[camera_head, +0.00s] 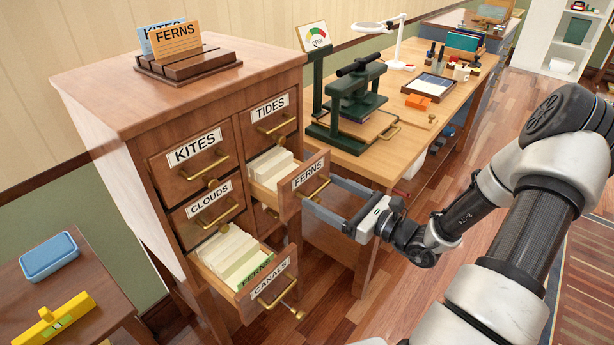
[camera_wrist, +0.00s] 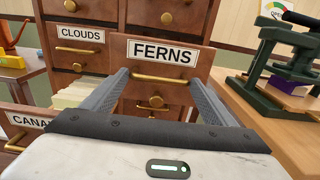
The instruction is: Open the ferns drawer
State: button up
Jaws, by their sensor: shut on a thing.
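The wooden card cabinet (camera_head: 106,110) has labelled drawers with brass handles. The FERNS drawer (camera_head: 290,184) on its right side is pulled out, and pale cards (camera_head: 270,168) show inside it. Its label also shows in the wrist view (camera_wrist: 161,52). My gripper (camera_head: 318,193) reaches it from the right and is shut on the brass FERNS handle (camera_wrist: 160,79). In the wrist view the two grey fingers lie on either side of that handle. The exact finger contact is hard to make out.
The CANALS drawer (camera_head: 268,290) also stands open below, with cards and a green FERNS divider (camera_head: 256,272). KITES (camera_head: 194,150), CLOUDS (camera_head: 208,201) and TIDES (camera_head: 270,108) are closed. A workbench (camera_head: 385,158) with a green press (camera_head: 355,105) stands close to the right.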

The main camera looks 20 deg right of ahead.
jog(key=p+v, duration=0.1)
jog(key=v, duration=0.5)
jog(key=o, duration=1.5)
jog(key=p+v, duration=0.1)
jog(key=v, duration=1.6)
jog(key=shift+s+d, duration=0.1)
jog(key=shift+s, duration=0.05)
